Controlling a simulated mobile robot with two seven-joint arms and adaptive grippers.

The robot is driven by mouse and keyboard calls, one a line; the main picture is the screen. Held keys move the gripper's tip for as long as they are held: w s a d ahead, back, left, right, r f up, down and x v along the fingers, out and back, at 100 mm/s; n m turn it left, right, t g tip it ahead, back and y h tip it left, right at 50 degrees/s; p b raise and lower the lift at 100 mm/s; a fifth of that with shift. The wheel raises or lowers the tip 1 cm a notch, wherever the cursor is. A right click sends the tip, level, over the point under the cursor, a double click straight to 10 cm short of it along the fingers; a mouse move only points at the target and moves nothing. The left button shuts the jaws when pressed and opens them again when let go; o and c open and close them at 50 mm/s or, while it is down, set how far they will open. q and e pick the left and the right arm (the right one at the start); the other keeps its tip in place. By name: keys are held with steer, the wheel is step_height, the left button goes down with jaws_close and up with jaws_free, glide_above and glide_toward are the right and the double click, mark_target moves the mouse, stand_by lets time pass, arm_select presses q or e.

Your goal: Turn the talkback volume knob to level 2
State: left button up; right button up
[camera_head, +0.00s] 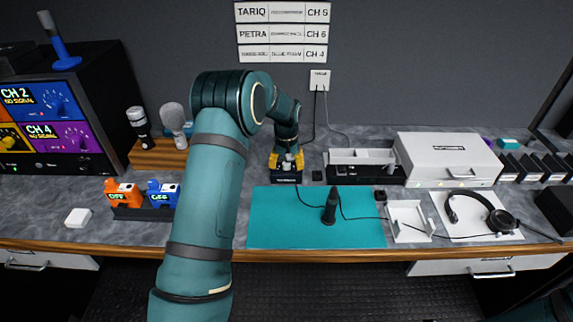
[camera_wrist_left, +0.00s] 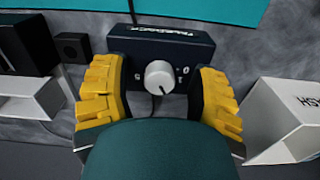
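The talkback box is a small dark navy box (camera_head: 286,178) at the back of the bench, behind the teal mat. In the left wrist view the box (camera_wrist_left: 160,42) appears upside down, with a round white knob (camera_wrist_left: 159,78) on its face. Small pale marks surround the knob; the level it points to is too small to tell. My left gripper (camera_head: 287,160) reaches down over the box. In the left wrist view its yellow fingers (camera_wrist_left: 158,98) stand open on either side of the knob, with visible gaps. My right gripper is not in view.
A black microphone (camera_head: 330,207) stands on the teal mat (camera_head: 275,230). An organiser tray (camera_head: 362,180) is right of the box, beside a white case (camera_head: 447,160). Orange (camera_head: 123,193) and blue (camera_head: 163,193) units are left. A headset (camera_head: 480,212) lies on the right.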

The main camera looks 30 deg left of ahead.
arm_select(q)
step_height(320, 180, up, 12)
stand_by(0.5)
stand_by(0.4)
